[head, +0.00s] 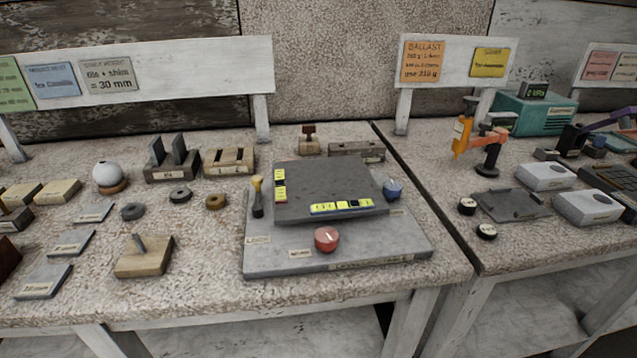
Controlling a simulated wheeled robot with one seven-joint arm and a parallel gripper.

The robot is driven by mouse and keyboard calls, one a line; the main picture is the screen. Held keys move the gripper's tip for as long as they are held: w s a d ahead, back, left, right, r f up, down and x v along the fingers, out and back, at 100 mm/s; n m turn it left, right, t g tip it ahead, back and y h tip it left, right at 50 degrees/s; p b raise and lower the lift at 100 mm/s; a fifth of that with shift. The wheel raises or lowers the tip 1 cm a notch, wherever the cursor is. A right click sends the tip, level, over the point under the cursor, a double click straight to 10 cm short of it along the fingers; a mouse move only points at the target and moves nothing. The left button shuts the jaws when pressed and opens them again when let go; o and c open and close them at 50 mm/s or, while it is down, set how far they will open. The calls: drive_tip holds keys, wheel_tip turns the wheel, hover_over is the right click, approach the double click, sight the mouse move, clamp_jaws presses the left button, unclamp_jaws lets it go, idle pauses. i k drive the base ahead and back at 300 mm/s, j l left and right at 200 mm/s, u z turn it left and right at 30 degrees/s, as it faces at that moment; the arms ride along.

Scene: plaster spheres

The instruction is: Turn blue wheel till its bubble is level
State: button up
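The blue wheel (393,190) sits at the right side of a dark tilting plate (325,180), partly hidden by the plate's edge. The plate rests above a grey base board (390,250). A long yellow bubble vial (342,207) lies along the plate's front edge. A second yellow vial (280,185) runs along its left side. Dark marks show in both vials, but the bubbles are too small to read. A red wheel (327,239) with a white mark stands at the front of the base. My gripper is not in view.
A yellow-topped black post (257,195) stands left of the plate. A wooden block with a peg (145,256) and a white ball (107,174) are further left. On the right table are an orange device (462,135) and grey boxes (588,207). A gap separates the tables.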

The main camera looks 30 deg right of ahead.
sight(392, 189)
drive_tip(key=k+z, duration=0.1)
drive_tip(key=k+l, duration=0.15)
drive_tip(key=l, duration=0.2)
drive_tip(key=k+l, duration=0.15)
drive_tip(key=l, duration=0.2)
drive_tip(key=k+l+u, duration=0.1)
drive_tip(key=l, duration=0.3)
drive_tip(key=k, duration=0.05)
